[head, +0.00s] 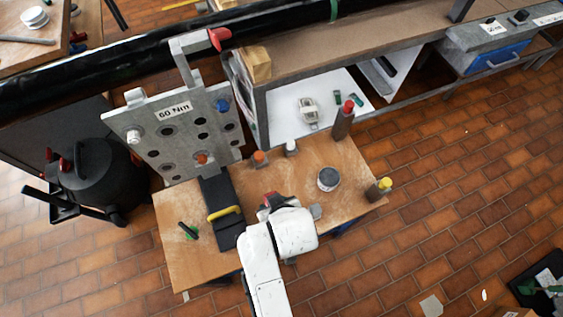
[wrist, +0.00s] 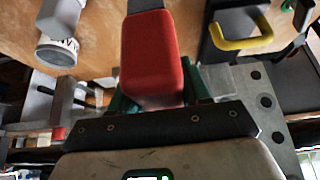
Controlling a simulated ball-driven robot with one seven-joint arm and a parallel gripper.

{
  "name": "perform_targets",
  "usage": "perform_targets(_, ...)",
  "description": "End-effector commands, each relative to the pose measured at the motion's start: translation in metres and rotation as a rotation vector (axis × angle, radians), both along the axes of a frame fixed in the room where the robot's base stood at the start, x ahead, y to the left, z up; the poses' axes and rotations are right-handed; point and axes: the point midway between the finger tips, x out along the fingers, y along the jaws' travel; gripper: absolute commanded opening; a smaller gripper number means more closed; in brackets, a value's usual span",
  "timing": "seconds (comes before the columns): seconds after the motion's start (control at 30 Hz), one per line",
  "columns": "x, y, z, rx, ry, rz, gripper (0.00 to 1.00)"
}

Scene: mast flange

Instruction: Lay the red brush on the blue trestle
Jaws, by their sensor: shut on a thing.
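My gripper (wrist: 158,92) is shut on the red brush (wrist: 152,55). In the wrist view the brush's red block fills the space between the green fingers, with a grey part at its far end. In the head view a little red of the brush (head: 267,201) shows beside my white wrist, over the wooden tabletop. My arm hides most of the brush and gripper there. A small blue piece (head: 345,228) shows under the table's front edge, perhaps part of the blue trestle; I cannot make out its shape.
The wooden tabletop (head: 175,255) holds a black case with a yellow handle (head: 224,213), a green-handled tool (head: 188,231), a round tin (head: 328,179) and several bottles. A grey plate with holes (head: 180,128) stands behind. The tiled floor at right is mostly clear.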

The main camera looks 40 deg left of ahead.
Motion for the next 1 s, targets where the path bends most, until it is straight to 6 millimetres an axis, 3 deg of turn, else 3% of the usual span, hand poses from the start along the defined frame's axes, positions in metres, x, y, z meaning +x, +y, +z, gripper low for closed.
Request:
perform_targets(0.8, 0.0, -0.001, -0.071, -0.002, 0.0, -0.001, 0.03)
perform_targets(1.0, 0.0, -0.001, -0.08, -0.002, 0.0, 0.001, 0.03)
